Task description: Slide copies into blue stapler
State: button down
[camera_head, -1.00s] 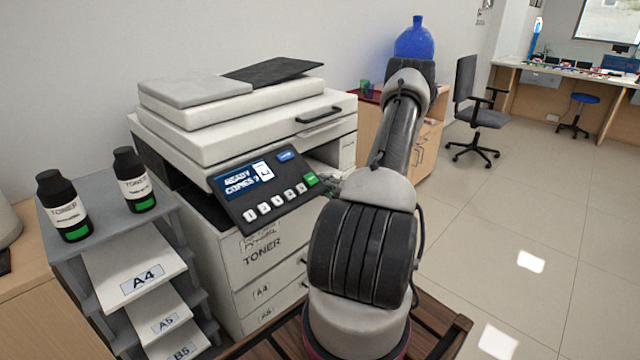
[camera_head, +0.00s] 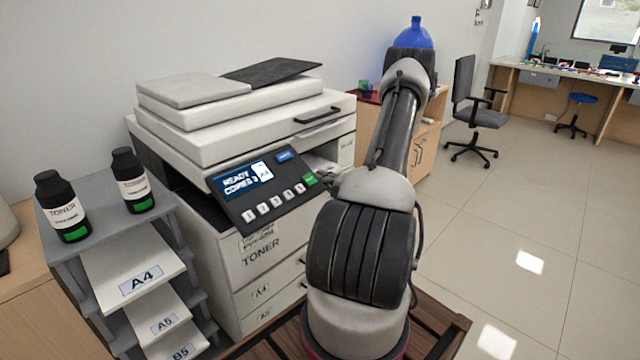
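The copier (camera_head: 235,125) stands left of centre with its lid closed. Its lit panel (camera_head: 262,190) shows READY and a COPIES line. No copies can be made out clearly; the copier's side opening beside the panel is mostly hidden. No blue stapler can be made out in this view. My gripper (camera_head: 332,177) is at this opening, right of the panel, small and partly hidden by my arm. Its fingers cannot be told apart, nor whether it holds anything.
A grey shelf (camera_head: 62,225) with A4, A5 and B5 paper trays stands at left, with two toner bottles (camera_head: 62,205) (camera_head: 132,180) on top. A wooden cabinet (camera_head: 372,130) bears a blue water bottle (camera_head: 414,34). A chair (camera_head: 475,100) stands on open tiled floor at right.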

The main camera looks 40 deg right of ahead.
jog(key=shift+s, duration=0.1)
jog(key=s+r, duration=0.2)
jog(key=s, duration=0.5)
jog(key=s+d+r, duration=0.1)
jog(key=s+r, duration=0.2)
jog(key=s, duration=0.3)
jog(key=shift+s, duration=0.4)
jog(key=shift+s+d, duration=0.1)
